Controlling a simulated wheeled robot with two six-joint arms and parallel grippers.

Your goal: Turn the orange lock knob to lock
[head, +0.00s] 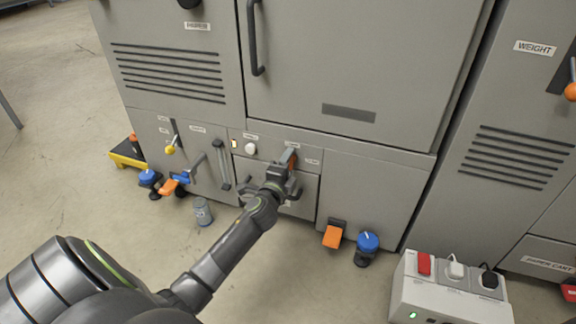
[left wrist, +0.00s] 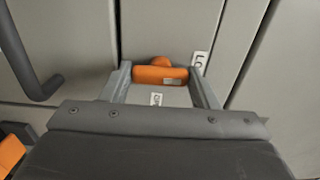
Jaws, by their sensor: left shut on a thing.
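The orange lock knob (left wrist: 160,75) is on the grey cabinet's lower panel. In the left wrist view it is a short orange bar lying roughly level, with a rounded orange part behind it. My left gripper (head: 287,172) reaches the panel, its two fingers on either side of the bar's ends and closed on it. In the head view only a sliver of the knob (head: 292,160) shows, the rest hidden by the gripper. A label starting "LO" (left wrist: 200,62) is to the knob's right; a small label (left wrist: 156,99) is below it. My right gripper is out of view.
A white knob (head: 250,149) and a dark handle (head: 222,165) are left of the gripper. A grey can (head: 202,212) stands on the floor. An orange pedal (head: 333,236) and blue knob (head: 368,242) are low at right. A switch box (head: 450,290) stands in front.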

